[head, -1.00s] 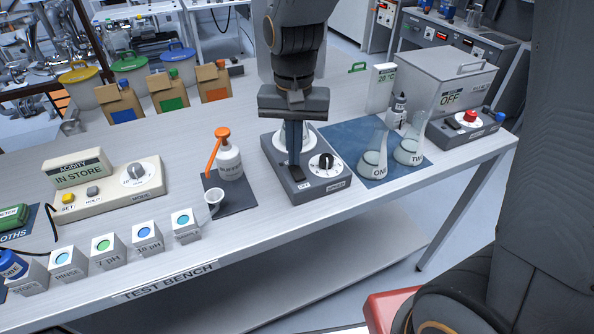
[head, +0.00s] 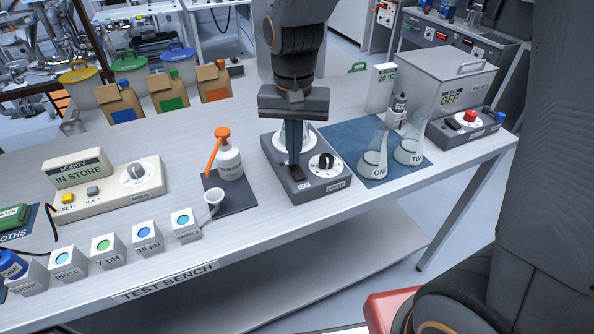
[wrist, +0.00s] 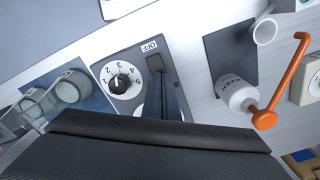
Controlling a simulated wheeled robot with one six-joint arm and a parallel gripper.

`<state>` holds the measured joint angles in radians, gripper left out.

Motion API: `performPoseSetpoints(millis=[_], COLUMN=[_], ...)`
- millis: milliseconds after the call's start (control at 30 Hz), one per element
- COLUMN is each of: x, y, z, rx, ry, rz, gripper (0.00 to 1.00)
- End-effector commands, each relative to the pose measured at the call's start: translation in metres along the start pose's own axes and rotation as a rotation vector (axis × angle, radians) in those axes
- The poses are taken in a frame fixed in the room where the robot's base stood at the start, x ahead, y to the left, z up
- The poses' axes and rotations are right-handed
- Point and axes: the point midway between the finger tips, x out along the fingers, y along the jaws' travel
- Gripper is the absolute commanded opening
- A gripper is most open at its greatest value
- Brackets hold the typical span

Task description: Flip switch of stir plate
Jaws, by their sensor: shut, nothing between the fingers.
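The stir plate (head: 322,186) is a dark grey box near the bench's front edge. Its black speed dial (head: 326,163) sits at the front right, and the dial (wrist: 120,84) also shows in the wrist view. My gripper (head: 294,170) is shut and empty, pointing down over the left front of the plate. In the wrist view the dark switch (wrist: 155,62) lies beside an OFF label (wrist: 149,46), just beyond my fingertips. I cannot tell whether the fingers touch it. My gripper partly hides a pale round top and glass at the plate's back.
A buffer bottle (head: 229,162) with an orange pump stands left of the plate on a dark mat. Flasks ONE (head: 374,160) and TWO (head: 409,150) stand on a blue mat to the right. A small white cup (head: 214,198) is at the front left.

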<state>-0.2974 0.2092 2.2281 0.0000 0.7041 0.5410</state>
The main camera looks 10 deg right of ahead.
Motion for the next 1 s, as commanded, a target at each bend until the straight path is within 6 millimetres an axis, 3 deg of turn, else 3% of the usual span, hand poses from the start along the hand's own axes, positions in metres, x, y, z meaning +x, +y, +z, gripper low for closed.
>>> performPoseSetpoints(millis=[1000], x=[0.014], y=[0.0], z=[0.0], rx=[0.0], ry=[-0.001], rz=[0.0], gripper=[0.0])
